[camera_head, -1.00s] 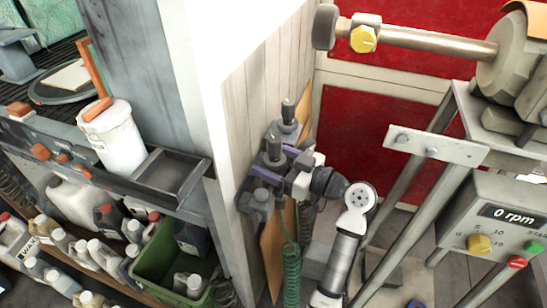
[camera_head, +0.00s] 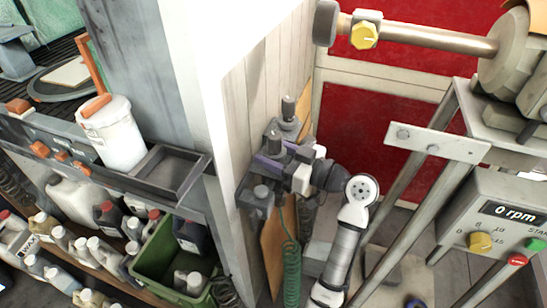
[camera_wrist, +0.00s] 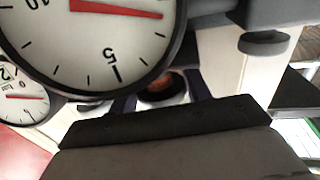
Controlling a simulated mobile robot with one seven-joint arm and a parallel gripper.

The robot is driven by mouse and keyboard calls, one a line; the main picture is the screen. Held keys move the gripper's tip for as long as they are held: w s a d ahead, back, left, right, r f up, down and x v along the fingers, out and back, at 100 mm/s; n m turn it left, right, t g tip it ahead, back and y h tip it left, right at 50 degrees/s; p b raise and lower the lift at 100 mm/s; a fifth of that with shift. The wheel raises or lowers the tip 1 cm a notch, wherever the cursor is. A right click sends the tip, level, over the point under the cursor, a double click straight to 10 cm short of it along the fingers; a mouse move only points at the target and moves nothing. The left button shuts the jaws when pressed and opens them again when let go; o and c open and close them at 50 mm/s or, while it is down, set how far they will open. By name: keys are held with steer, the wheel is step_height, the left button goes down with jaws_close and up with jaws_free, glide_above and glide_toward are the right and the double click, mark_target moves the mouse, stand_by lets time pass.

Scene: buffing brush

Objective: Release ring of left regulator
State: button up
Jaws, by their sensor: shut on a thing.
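The regulator assembly (camera_head: 268,165) is mounted on the pale wall panel, with grey knobs on top and purple parts between. My gripper (camera_head: 298,178) reaches in from the right at the assembly's front and is shut on part of it. My fingers and the regulator bodies overlap, so the exact part held and the ring cannot be made out. In the wrist view, a large white gauge (camera_wrist: 85,35) with a red needle fills the upper left. A smaller gauge (camera_wrist: 22,100) is at the left edge. A dark gripper part hides the lower middle.
A green coiled hose (camera_head: 291,270) hangs below the assembly. The buffing machine's metal frame (camera_head: 425,190) and control box (camera_head: 500,225) stand to the right. A shelf with a white bucket (camera_head: 113,135) and a green crate (camera_head: 160,262) with bottles is on the left.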

steer(key=shift+r, duration=0.3)
steer(key=o, duration=1.4)
steer(key=shift+d+f, duration=0.1)
steer(key=shift+s+d, duration=0.2)
steer(key=shift+d, duration=0.1)
steer(key=b+v, duration=0.3)
steer(key=v, duration=1)
